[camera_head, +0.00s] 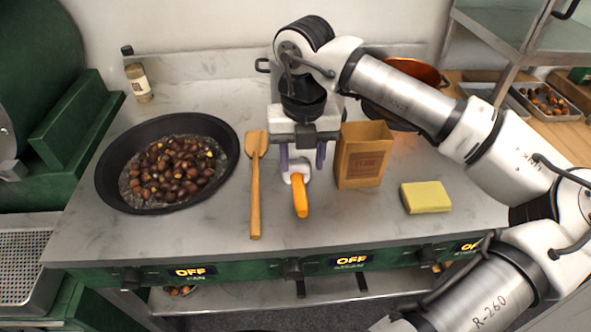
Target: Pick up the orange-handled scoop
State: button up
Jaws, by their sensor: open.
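The scoop (300,194) lies on the grey counter, its orange handle pointing toward the front edge. Its pale head is partly hidden beneath my gripper. My gripper (302,163) points down over the scoop's head end, with its two purple fingers apart, one on each side. It is open. I cannot tell how high the fingertips are above the counter or whether they touch the scoop.
A wooden spatula (255,190) lies just left, beside a black pan (104,180) of chestnuts. A brown paper bag (362,158) stands close on the right. A yellow sponge (426,197) lies farther right. A copper pot (425,73) and a bottle (138,82) stand behind.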

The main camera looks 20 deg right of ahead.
aim_at(299, 185)
notch_tip(299, 185, down, 3)
jog(key=shift+r, duration=0.1)
jog(key=shift+w+a+f+p, duration=0.15)
jog(key=shift+f+p, duration=0.35)
jog(key=shift+f, duration=0.85)
jog(key=shift+s+a+f+p, duration=0.15)
jog(key=shift+f+p, duration=0.35)
jog(key=shift+f, duration=0.8)
jog(key=shift+w, duration=0.1)
grip_shut()
